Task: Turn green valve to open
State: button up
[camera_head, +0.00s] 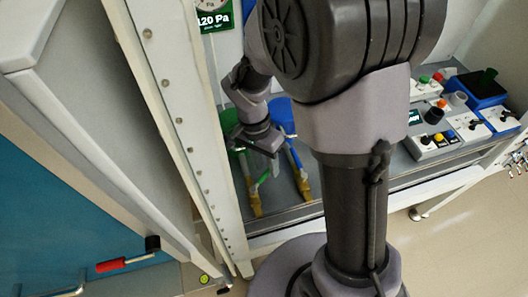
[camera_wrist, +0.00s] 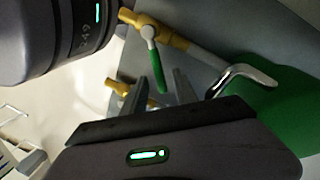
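The green valve has a brass body (camera_wrist: 172,38) and a grey lever with a green grip (camera_wrist: 157,70), seen at the top middle of the wrist view. In the head view its brass end (camera_head: 254,205) shows left of the blue line. My gripper (camera_wrist: 160,86) is open, its two grey fingers apart. The tip of the green grip appears between or just beyond the fingers; I cannot tell if they touch. In the head view my gripper (camera_head: 264,146) hangs over the green line, partly hiding the valve.
A second brass valve (camera_head: 303,186) on a blue line stands close to the right. A bent metal tube (camera_wrist: 242,77) rises near a green container (camera_wrist: 275,112). A white frame post (camera_head: 180,120) stands at left. Control boxes (camera_head: 432,132) sit on the bench at right.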

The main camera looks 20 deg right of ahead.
notch_tip(320, 180, up, 17)
jog(key=w+a+p, duration=0.2)
jog(key=p, duration=0.3)
jog(key=shift+w+f+p, duration=0.15)
jog(key=shift+w+p, duration=0.15)
jog(key=shift+p, duration=0.05)
jog(key=shift+c, duration=0.4)
